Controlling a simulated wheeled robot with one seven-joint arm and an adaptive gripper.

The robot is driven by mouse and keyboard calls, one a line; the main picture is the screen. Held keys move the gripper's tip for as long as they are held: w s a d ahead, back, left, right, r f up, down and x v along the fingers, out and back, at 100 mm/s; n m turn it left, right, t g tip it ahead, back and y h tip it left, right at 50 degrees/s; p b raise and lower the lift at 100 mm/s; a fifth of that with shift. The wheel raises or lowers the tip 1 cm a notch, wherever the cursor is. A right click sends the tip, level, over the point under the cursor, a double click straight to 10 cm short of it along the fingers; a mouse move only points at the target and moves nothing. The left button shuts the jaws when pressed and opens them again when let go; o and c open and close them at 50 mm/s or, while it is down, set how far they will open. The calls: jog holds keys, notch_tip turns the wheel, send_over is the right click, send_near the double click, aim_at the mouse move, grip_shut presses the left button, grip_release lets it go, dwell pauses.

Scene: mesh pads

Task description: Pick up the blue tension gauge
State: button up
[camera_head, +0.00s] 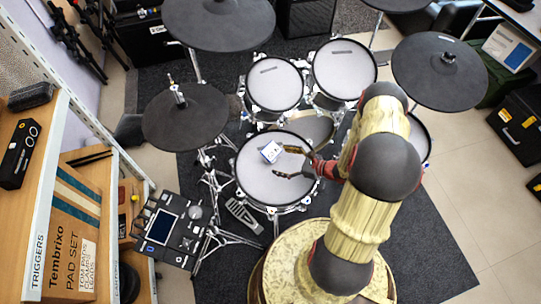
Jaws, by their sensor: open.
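My gripper (278,161) reaches in from the right over the same drum. Its two dark fingers are spread apart, and I see nothing between them. The upper fingertip is close to the gauge's right side. I cannot tell whether it touches. My arm hides the right part of the kit.
Two more white drums (274,84) stand behind, with dark cymbal pads (186,117) around. A drum module (168,232) is at the lower left. A wooden shelf (45,190) with boxes lines the left side. Tiled floor (480,190) is open on the right.

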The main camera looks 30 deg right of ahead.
aim_at(270, 156)
jog(key=x, duration=0.2)
jog(key=b+x, duration=0.1)
jog(key=x, duration=0.1)
jog(key=r+b+x, duration=0.1)
jog(key=x, duration=0.1)
jog(key=shift+w, duration=0.3)
jog(key=shift+c, duration=1.1)
jog(key=c, duration=1.5)
jog(key=shift+c, duration=0.9)
